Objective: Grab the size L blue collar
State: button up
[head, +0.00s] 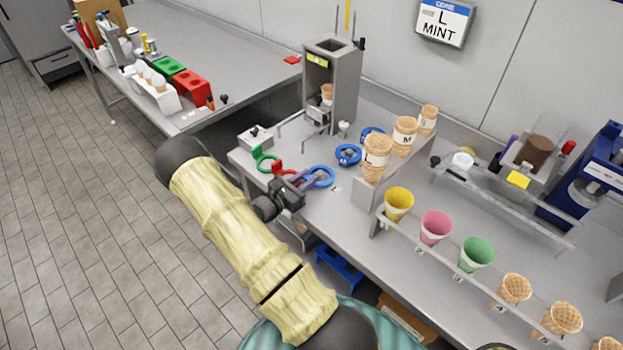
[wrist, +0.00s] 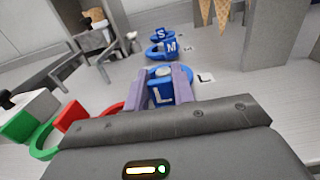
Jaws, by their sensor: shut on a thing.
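The size L blue collar (head: 321,177) lies at the front of the row of blue collars on the steel counter. In the wrist view its upright block marked L (wrist: 161,92) sits between the two purple fingers of my gripper (wrist: 160,82). My gripper (head: 306,181) is shut on this collar. The collar is at the counter top; I cannot tell whether it is lifted. The M collar (head: 348,155) and the S collar (head: 372,135) lie behind it. They also show in the wrist view, M (wrist: 168,50) nearer than S (wrist: 162,34).
A red collar (head: 284,170) and a green collar (head: 264,160) lie close to the left of my gripper. A grey dispenser (head: 345,80) stands behind. Stacked cones (head: 376,150) and a rack of coloured cups (head: 436,227) are to the right. A sign (head: 445,22) reads L MINT.

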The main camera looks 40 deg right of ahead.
notch_tip(320, 180, up, 10)
jog(key=shift+f+b, duration=0.1)
jog(key=shift+b, duration=0.3)
